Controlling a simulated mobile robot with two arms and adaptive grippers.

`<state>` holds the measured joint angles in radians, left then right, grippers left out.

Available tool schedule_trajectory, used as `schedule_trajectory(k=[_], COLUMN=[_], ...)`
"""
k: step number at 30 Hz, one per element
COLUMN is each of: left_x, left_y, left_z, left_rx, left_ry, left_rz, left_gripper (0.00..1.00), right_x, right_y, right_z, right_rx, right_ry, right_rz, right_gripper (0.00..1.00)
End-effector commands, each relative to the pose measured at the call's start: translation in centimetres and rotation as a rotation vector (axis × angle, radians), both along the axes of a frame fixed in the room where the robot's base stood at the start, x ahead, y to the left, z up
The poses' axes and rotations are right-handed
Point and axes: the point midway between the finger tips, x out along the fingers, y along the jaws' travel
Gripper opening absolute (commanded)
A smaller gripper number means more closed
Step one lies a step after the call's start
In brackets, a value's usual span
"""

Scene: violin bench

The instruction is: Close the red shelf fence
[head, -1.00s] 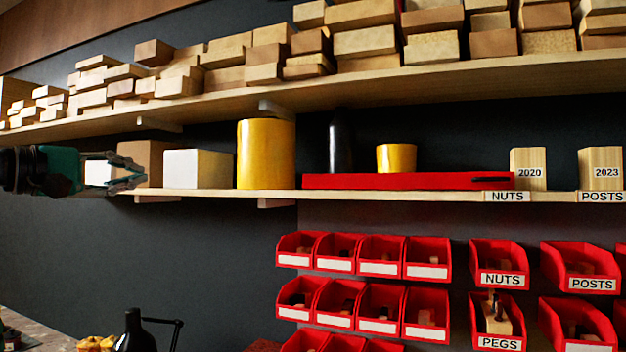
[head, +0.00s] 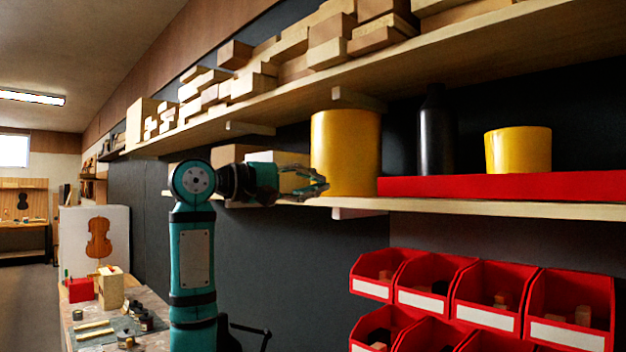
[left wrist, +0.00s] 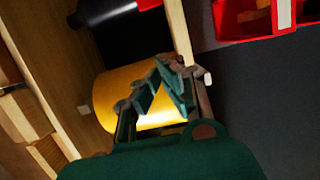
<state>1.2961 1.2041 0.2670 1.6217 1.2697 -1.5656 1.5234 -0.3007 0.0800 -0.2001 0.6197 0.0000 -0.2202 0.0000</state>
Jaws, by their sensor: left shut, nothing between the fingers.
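The red shelf fence (head: 500,186) is a long low red bar lying along the front of the lower shelf. It stands before a black bottle (head: 436,135) and a small yellow tin (head: 517,149), and its right end is outside the head view. A bit of the fence (left wrist: 148,4) shows at the top of the left wrist view. My left gripper (head: 320,185) is shut and empty, at the shelf's front edge before the large yellow tin (head: 345,150), left of the fence and apart from it. My right gripper is not in view.
The upper shelf (head: 480,75), loaded with wood blocks, overhangs the lower shelf (head: 480,207). Red bins (head: 488,295) hang below. A pale block (head: 290,162) stands behind my left gripper. A workbench with a violin panel (head: 95,237) is at far left.

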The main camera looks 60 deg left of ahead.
Motion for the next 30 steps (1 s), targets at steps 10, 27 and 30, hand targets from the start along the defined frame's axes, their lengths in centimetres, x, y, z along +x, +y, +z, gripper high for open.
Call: schedule_trajectory(k=[10, 27, 30], left_x=[6.2, 6.6, 6.6], left_y=[-1.7, -4.3, -4.3], left_z=[0.2, 0.0, 0.0], left_rx=[0.005, 0.0, 0.0], left_ry=[0.001, 0.001, 0.001], left_rz=[-0.002, 0.0, 0.0], left_gripper=[0.0, 0.0, 0.0], right_x=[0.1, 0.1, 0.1], right_y=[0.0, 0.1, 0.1], right_z=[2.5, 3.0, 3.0], right_rx=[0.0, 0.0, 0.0], right_ry=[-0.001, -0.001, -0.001], right_rz=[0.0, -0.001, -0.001], right_gripper=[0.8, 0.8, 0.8])
